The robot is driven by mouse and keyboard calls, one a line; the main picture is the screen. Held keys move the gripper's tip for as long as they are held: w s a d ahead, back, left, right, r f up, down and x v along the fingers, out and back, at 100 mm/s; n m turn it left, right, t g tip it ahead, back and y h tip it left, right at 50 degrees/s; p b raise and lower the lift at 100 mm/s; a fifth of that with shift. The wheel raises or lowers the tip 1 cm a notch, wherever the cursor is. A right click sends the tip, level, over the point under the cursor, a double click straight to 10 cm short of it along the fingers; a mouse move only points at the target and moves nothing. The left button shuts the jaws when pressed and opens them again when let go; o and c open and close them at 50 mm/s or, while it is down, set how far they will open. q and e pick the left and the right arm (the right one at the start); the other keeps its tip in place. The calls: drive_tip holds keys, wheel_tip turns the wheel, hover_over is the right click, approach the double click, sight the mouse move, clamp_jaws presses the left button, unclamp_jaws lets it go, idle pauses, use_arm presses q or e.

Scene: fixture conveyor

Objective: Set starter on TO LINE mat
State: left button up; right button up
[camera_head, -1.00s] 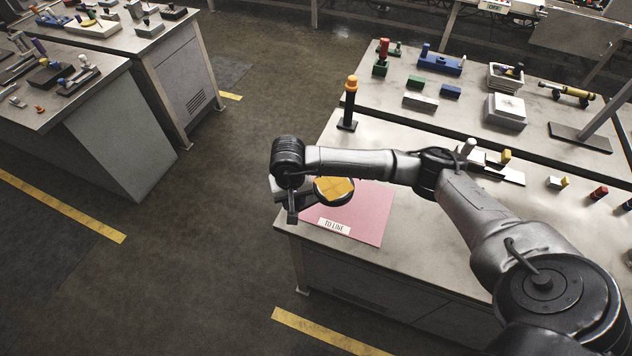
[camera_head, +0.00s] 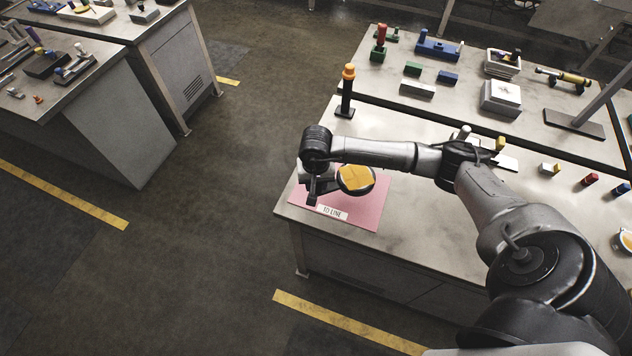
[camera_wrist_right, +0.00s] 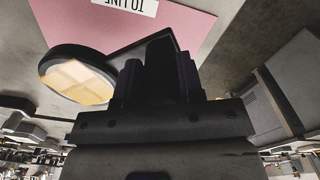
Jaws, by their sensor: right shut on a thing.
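The pink TO LINE mat (camera_head: 366,212) lies on the front left corner of the near bench, its white label at the front edge. My right gripper (camera_head: 312,190) is shut on the handle of a round, dark, pan-like thing with an amber, squared top (camera_head: 356,178); I take this for the starter. It is over the mat in the head view and hides part of it. The wrist view shows the starter (camera_wrist_right: 78,80) left of the fingers (camera_wrist_right: 160,60), with the mat (camera_wrist_right: 65,18) beyond it. I cannot tell the gap underneath exactly. My left gripper is not in view.
A black post with an orange top (camera_head: 348,90) stands behind the mat. Small coloured blocks and a second round amber-topped item (camera_head: 625,240) lie to the right. A second bench behind holds boxes and a white container (camera_head: 501,96). Open floor lies left.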

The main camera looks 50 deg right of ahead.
drive_tip(key=shift+f+b, duration=2.8)
drive_tip(key=shift+f, duration=0.25)
drive_tip(key=shift+f+b, duration=0.3)
drive_tip(key=shift+f+b, duration=0.3)
drive_tip(key=shift+f, duration=0.05)
drive_tip(key=shift+f+b, duration=0.3)
drive_tip(key=o, duration=1)
drive_tip(key=shift+o, duration=0.2)
